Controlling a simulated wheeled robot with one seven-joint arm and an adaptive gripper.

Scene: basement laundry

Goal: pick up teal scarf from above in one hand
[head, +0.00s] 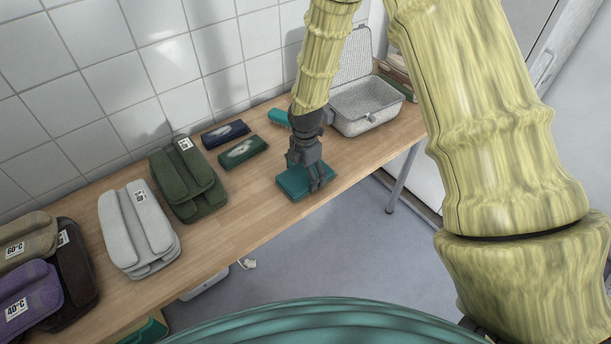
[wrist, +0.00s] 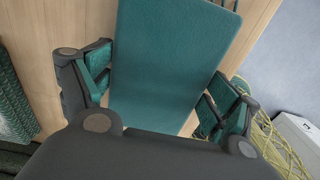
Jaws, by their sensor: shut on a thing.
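The teal scarf (head: 292,184) is a flat folded rectangle at the front edge of the wooden table. My gripper (head: 312,184) points down over it from above, with its fingers at the two sides of the scarf. In the wrist view the scarf (wrist: 175,55) fills the space between the fingers of my gripper (wrist: 163,92), which is shut on it. The scarf looks to be at or very near table height; I cannot tell whether it is clear of the top. The gripper body hides its near end.
On the table (head: 240,218) are an open pale wire-look case (head: 368,107), a teal bristled item (head: 279,117), a navy folded piece (head: 225,133), a dark green one (head: 243,152), and green (head: 187,182) and grey (head: 136,228) bundles. The tiled wall (head: 150,75) stands behind.

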